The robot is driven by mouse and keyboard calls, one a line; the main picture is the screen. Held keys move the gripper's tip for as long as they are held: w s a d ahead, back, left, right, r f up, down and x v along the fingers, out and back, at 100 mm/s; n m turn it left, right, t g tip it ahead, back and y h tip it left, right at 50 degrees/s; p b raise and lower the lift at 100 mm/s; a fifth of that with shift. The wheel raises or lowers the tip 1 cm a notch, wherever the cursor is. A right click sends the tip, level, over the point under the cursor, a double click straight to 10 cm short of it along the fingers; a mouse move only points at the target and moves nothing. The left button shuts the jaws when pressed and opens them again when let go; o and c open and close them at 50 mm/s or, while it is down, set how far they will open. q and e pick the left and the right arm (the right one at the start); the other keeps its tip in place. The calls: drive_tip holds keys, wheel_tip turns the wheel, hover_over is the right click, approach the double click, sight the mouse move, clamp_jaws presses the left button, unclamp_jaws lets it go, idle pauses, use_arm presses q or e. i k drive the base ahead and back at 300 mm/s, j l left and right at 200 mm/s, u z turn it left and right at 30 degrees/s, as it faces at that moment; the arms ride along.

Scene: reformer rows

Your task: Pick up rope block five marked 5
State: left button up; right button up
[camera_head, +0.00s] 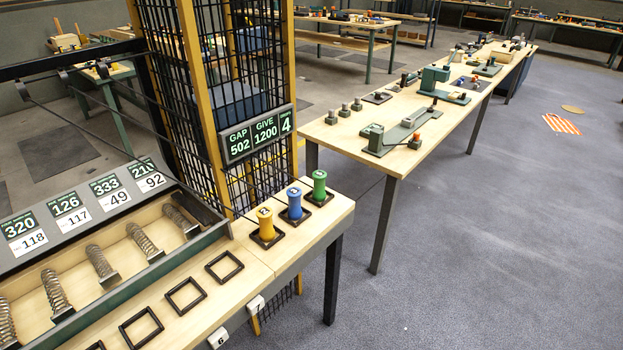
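No block marked 5 shows in the head view. Two small white blocks sit along the front edge of the near bench: one marked 6 (218,338), cut by the bottom of the picture, and one marked 7 (256,305). I cannot tell how they are attached. Neither of my grippers is in view.
The near bench (258,287) bears yellow (266,224), blue (294,204) and green (319,188) spools in dark square frames, empty square frames (185,295) and a tray of springs (145,241). A mesh tower (218,150) stands behind.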

sight(318, 193)
drive_tip(key=u, duration=0.3)
drive_tip(key=l+u, duration=0.2)
drive_tip(key=u, duration=0.15)
drive_tip(key=i+l+u, duration=0.1)
drive_tip(key=u, duration=0.25)
drive_tip(key=l+u, duration=0.6)
drive_tip(key=l, duration=0.2)
drive_tip(key=k+l+u, duration=0.1)
drive_tip(key=l+u, duration=0.15)
drive_tip(key=l, duration=0.15)
drive_tip(key=k+l, duration=0.1)
drive_tip(key=l, duration=0.4)
drive_tip(key=k+l+u, duration=0.1)
drive_tip(key=l, duration=0.4)
drive_tip(key=k+l, duration=0.1)
drive_tip(key=l, duration=0.4)
drive_tip(key=k+l+u, duration=0.1)
drive_tip(key=l, duration=0.4)
